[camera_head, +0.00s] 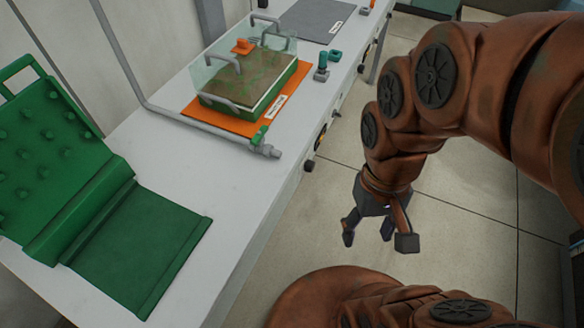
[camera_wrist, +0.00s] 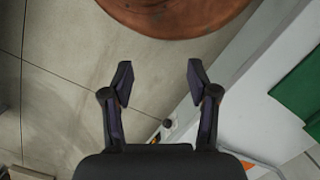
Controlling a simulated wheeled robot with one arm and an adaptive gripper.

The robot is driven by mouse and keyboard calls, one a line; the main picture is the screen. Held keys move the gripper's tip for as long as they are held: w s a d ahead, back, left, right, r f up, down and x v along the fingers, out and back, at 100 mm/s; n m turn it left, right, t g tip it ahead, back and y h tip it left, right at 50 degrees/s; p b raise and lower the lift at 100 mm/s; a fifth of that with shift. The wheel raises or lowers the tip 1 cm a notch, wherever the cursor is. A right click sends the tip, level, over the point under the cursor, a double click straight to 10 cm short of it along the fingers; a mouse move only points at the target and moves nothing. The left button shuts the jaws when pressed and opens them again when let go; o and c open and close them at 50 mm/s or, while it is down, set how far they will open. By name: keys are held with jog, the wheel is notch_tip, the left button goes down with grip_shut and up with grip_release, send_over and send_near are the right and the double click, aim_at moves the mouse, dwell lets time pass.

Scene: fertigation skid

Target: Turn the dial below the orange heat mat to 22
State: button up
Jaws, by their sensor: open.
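The orange heat mat (camera_head: 222,123) lies on the white bench in the head view, under a tray with a clear cover (camera_head: 251,78). On the bench's front face below the mat is a dial with a dark knob (camera_head: 310,165), seen at a steep angle; its scale cannot be read. In the wrist view a small dark knob (camera_wrist: 168,124) shows on the bench front between my fingers and the bench. My gripper (camera_head: 378,238) is open and empty, out over the floor to the right of the bench. It also shows in the wrist view (camera_wrist: 160,82).
A grey pipe (camera_head: 200,125) with a green-handled valve runs along the bench. A grey mat (camera_head: 315,18) lies farther back. The floor beside the bench is clear.

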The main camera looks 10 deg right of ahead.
jog(key=w+a+f+m+y+b, duration=0.1)
jog(key=a+f+b, duration=0.1)
jog(key=f+b, duration=0.1)
jog(key=w+a+f+m+g+y+b, duration=0.1)
jog(key=a+f+y+b, duration=0.1)
jog(key=f, duration=0.1)
jog(key=w+a+f+m+y+b, duration=0.1)
jog(key=a+f+b, duration=0.1)
jog(key=f+b, duration=0.1)
jog(key=shift+w+f+m+y+b, duration=0.3)
jog(key=shift+w+f, duration=0.1)
jog(key=shift+f, duration=0.1)
jog(key=w+a+f+m+y+b, duration=0.3)
jog(key=w+f+m+y+b, duration=0.2)
jog(key=w+f+b, duration=0.3)
jog(key=m+t+y+b, duration=0.5)
jog(key=m+t+b, duration=0.8)
jog(key=b, duration=0.4)
send_near(313, 167)
jog(key=x, duration=0.5)
jog(key=f+x, duration=0.1)
jog(key=x, duration=0.1)
jog(key=shift+w+a, duration=0.25)
jog(key=shift+w, duration=0.15)
jog(key=shift+x, duration=0.9)
jog(key=shift+r, duration=0.15)
jog(key=c, duration=1.1)
jog(key=shift+c, duration=0.2)
